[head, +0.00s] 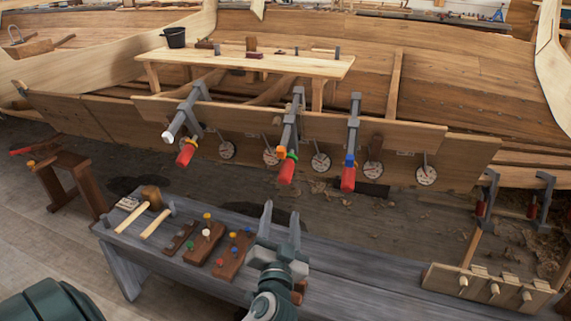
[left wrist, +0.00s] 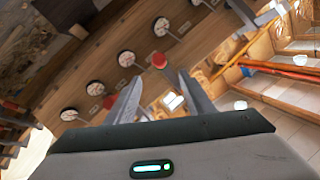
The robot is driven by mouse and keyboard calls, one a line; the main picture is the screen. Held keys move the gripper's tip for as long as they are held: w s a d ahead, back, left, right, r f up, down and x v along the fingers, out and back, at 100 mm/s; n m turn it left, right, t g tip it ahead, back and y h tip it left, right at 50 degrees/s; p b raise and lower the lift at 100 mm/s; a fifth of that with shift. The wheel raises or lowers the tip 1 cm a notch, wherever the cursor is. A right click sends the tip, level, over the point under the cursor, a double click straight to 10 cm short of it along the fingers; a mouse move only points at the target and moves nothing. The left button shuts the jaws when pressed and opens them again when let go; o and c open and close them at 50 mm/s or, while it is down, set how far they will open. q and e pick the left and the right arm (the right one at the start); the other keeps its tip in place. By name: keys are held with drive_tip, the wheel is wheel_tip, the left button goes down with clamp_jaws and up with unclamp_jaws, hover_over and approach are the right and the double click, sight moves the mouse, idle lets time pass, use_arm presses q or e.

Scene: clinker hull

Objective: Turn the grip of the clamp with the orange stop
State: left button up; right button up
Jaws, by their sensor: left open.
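The clamp with the orange stop (head: 281,152) is the middle of three grey clamps on the hull plank in the head view. Its red grip (head: 287,172) hangs below a green band and points down toward me. My left gripper (head: 281,214) is open and empty. In the head view it appears below this grip, apart from it, over the grey bench. In the left wrist view the open fingers (left wrist: 163,98) point up at the hull, and a red grip end (left wrist: 159,62) shows just beyond them; I cannot tell which clamp it belongs to. My right gripper is not in view.
A clamp with a white stop (head: 168,137) hangs left, and one with a blue stop (head: 350,160) hangs right. Round dials (head: 320,162) line the plank. The grey bench (head: 345,250) carries a mallet (head: 150,198) and peg blocks (head: 203,243). Floor shows between bench and hull.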

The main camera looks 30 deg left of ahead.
sight(284, 181)
use_arm(q)
drive_tip(key=shift+s+r+n+h+p, duration=0.2)
drive_tip(key=shift+s+n+h+p, duration=0.2)
drive_tip(key=shift+s+p, duration=0.15)
drive_tip(key=shift+s+r+n+h+p, duration=0.2)
drive_tip(key=shift+s+n+h+p, duration=0.1)
drive_tip(key=shift+s+n+p, duration=0.15)
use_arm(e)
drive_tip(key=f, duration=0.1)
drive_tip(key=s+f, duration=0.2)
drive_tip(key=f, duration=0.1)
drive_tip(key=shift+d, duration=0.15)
use_arm(q)
drive_tip(key=shift+w, duration=0.1)
drive_tip(key=p+x, duration=0.3)
drive_tip(key=x, duration=1.4)
drive_tip(key=shift+w, duration=0.1)
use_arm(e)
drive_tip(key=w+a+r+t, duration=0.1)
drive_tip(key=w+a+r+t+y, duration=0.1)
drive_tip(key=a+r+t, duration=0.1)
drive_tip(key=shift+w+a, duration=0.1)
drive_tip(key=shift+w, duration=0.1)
use_arm(q)
drive_tip(key=c, duration=1)
